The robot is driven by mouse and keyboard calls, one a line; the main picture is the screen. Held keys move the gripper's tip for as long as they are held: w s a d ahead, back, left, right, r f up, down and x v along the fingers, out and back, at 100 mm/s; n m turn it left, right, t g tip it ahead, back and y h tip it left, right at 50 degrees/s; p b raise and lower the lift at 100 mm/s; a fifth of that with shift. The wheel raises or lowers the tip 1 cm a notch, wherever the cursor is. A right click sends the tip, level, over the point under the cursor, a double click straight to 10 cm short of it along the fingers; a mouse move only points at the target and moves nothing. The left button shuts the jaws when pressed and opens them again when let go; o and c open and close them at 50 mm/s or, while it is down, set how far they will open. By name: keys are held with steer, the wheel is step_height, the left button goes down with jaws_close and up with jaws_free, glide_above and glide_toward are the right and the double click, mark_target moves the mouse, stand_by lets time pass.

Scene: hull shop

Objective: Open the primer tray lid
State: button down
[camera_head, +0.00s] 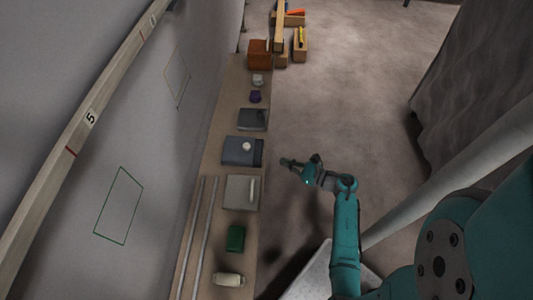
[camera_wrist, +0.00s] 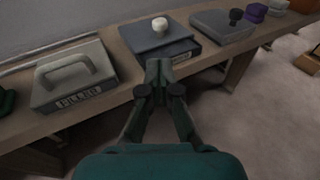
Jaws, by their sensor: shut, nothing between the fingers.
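A low blue-grey tray with a flat lid and a round white knob stands on the bench; its lid shows in the head view (camera_head: 238,152) and the wrist view (camera_wrist: 150,36). A dark front strip of this tray (camera_wrist: 186,52) shows past the lid, with a small light label too small to read. I cannot tell from the label whether it is the primer tray. A similar grey tray with a black knob (camera_wrist: 218,26) stands to its right in the wrist view. My gripper (camera_head: 286,162) is shut and empty, off the bench's front edge beside the white-knobbed tray; its fingertips (camera_wrist: 158,66) point towards it.
A grey case with a handle (camera_head: 241,192) stands beside the tray, also in the wrist view (camera_wrist: 72,78). Purple (camera_head: 255,96), green (camera_head: 236,238) and cream (camera_head: 229,279) items share the narrow bench (camera_head: 214,152). A wall backs it.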

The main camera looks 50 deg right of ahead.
mark_target(249, 147)
steer(key=x, duration=1.3)
steer(key=shift+w+a+f, duration=0.1)
steer(key=shift+w, duration=0.3)
steer(key=w+a, duration=0.1)
steer(key=w, duration=0.1)
steer(key=w+a, duration=0.1)
steer(key=a, duration=0.1)
steer(key=w+a, duration=0.1)
steer(key=w, duration=0.1)
steer(key=shift+w+a, duration=0.25)
steer(key=shift+w, duration=0.15)
steer(key=shift+s, duration=0.1)
